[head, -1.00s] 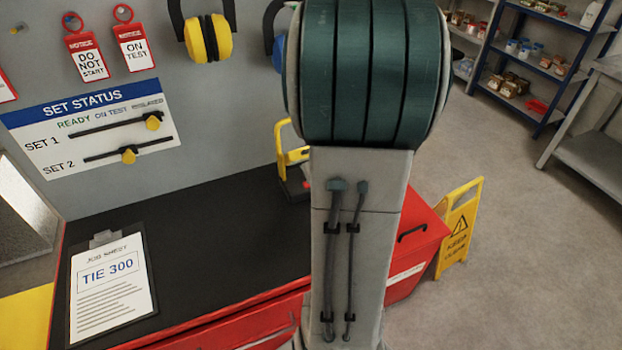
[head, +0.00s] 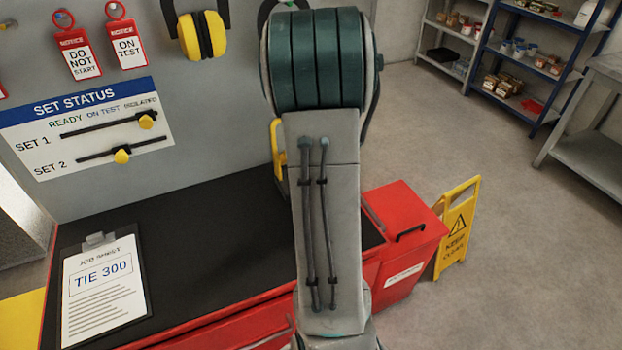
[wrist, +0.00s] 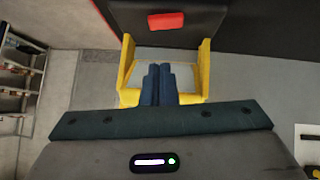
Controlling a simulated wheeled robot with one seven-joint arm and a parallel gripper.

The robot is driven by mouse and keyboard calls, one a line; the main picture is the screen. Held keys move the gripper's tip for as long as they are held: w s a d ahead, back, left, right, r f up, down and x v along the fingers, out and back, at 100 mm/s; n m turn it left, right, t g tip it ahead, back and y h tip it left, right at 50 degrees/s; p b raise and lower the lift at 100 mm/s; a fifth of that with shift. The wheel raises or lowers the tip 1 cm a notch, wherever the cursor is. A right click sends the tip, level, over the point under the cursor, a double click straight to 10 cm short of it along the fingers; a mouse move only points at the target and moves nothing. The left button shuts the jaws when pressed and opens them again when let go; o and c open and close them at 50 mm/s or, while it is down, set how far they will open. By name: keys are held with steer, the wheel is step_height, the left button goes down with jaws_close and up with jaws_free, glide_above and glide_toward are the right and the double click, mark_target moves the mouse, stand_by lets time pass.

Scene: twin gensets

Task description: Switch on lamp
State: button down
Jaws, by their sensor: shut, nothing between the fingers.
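The lamp appears to be the yellow-framed thing on the bench. In the head view only part of its yellow frame (head: 278,150) shows at the left edge of my arm; the rest is hidden. In the wrist view a yellow frame (wrist: 126,65) stands on both sides of my fingers. Beyond it is a black block with a red patch (wrist: 166,21), which may be a switch. My gripper (wrist: 160,68) is shut and empty, its dark blue fingers together between the frame's sides. I cannot tell whether they touch anything. My gripper is hidden in the head view.
A red bench with a black top (head: 180,235) carries a clipboard (head: 103,290). A grey wall panel holds a status board (head: 85,125), tags and yellow ear defenders (head: 202,35). A yellow floor sign (head: 456,228) stands right of the bench. Open floor lies further right.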

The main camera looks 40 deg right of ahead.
steer(key=f, duration=0.2)
steer(key=w+f, duration=0.1)
steer(key=shift+d+f, duration=0.2)
steer(key=shift+d, duration=0.15)
steer(key=shift+d+f, duration=0.15)
steer(key=shift+f, duration=0.7)
